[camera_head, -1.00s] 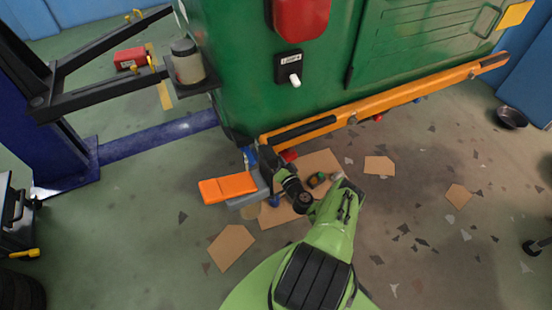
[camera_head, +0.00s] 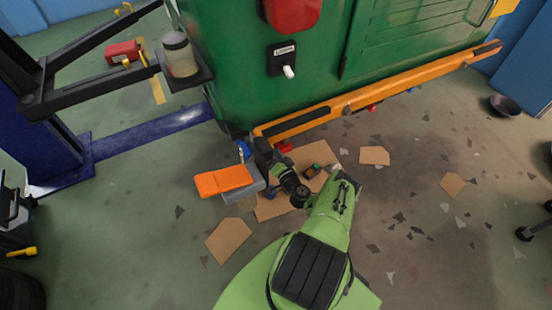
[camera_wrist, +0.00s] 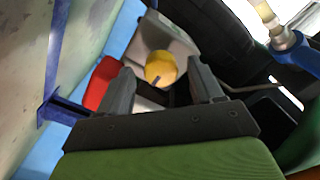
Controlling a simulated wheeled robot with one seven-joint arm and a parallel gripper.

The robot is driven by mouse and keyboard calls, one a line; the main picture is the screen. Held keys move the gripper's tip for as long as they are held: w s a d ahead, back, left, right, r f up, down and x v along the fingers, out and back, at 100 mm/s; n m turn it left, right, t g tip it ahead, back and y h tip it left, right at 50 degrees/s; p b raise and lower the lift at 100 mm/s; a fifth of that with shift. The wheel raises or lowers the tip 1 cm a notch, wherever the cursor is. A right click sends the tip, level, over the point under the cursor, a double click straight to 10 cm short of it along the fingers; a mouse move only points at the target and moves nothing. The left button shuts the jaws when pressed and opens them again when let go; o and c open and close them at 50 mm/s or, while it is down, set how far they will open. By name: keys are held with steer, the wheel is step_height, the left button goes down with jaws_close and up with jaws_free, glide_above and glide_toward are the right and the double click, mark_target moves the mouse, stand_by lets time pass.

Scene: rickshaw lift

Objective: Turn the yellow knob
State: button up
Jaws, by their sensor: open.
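The yellow knob (camera_wrist: 160,67) shows in the wrist view, round, with a small dark tab at its lower edge, on a pale grey housing (camera_wrist: 172,35). My gripper (camera_wrist: 162,86) is open, with one dark finger on each side of the knob in the picture. The knob appears between or just beyond the fingertips; I cannot tell whether they touch it. In the head view my gripper (camera_head: 262,153) is low beside the left end of the orange bumper. The knob cannot be made out there.
A green vehicle body (camera_head: 230,60) with an orange bumper (camera_head: 375,92) stands ahead. An orange-topped box (camera_head: 222,181) lies left of my gripper. A red part (camera_wrist: 102,82) is beside the left finger. Cardboard pieces (camera_head: 229,240) lie on the floor. A blue lift post (camera_head: 40,150) stands at left.

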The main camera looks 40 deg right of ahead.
steer(key=b+v, duration=0.1)
steer(key=v, duration=1)
steer(key=shift+s+r, duration=0.1)
